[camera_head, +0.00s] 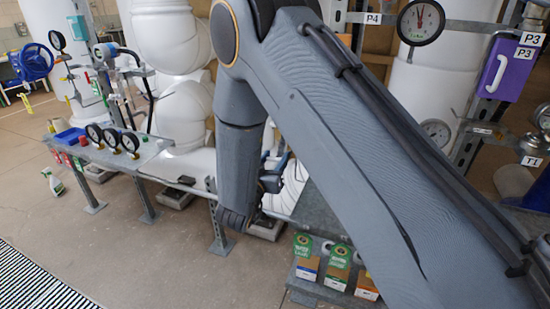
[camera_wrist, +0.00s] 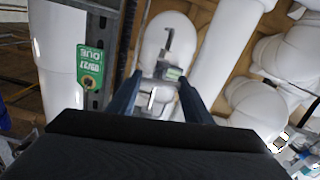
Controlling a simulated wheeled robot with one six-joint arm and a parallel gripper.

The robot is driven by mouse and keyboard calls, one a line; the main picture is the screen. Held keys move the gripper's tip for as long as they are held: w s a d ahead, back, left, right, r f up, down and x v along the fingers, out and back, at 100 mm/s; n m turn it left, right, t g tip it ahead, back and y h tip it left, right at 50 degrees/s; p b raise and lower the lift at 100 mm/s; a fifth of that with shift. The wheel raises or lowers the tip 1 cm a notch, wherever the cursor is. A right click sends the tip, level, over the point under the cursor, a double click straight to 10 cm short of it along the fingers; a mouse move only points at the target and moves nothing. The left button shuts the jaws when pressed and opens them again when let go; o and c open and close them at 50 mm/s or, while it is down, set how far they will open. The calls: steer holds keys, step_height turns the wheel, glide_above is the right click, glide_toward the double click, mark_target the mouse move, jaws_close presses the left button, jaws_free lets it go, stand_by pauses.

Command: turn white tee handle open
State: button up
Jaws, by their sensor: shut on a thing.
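In the wrist view, my gripper (camera_wrist: 160,80) reaches forward with a dark blue finger on each side. A small white handle (camera_wrist: 153,98) shows between the fingers, and the gripper is shut on it. Grey metal fittings and a bent dark lever stand just beyond the fingertips, in front of a rounded white pipe end (camera_wrist: 168,36). The handle's exact angle is hard to tell. In the head view, my arm hides the handle and most of the gripper.
In the head view, a bench with several gauges (camera_head: 112,138) stands left, tagged boxes (camera_head: 338,268) sit low, and a purple box (camera_head: 506,68) is at right.

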steer(key=n+p, duration=0.1)
steer(key=n, duration=0.3)
steer(key=shift+a+r+p, duration=0.1)
steer(key=shift+p, duration=0.25)
steer(key=n+p, duration=0.1)
steer(key=n, duration=0.3)
steer(key=n+p, duration=0.1)
steer(key=n, duration=0.3)
steer(key=shift+w+a, duration=0.1)
steer(key=shift+f+n+p, duration=0.15)
steer(key=shift+n+p, duration=0.15)
steer(key=shift+n, duration=0.75)
steer(key=shift+f+n+p, duration=0.1)
steer(key=shift+n+p, duration=0.2)
steer(key=shift+n, duration=0.75)
steer(key=o, duration=1.1)
steer(key=shift+c, duration=0.2)
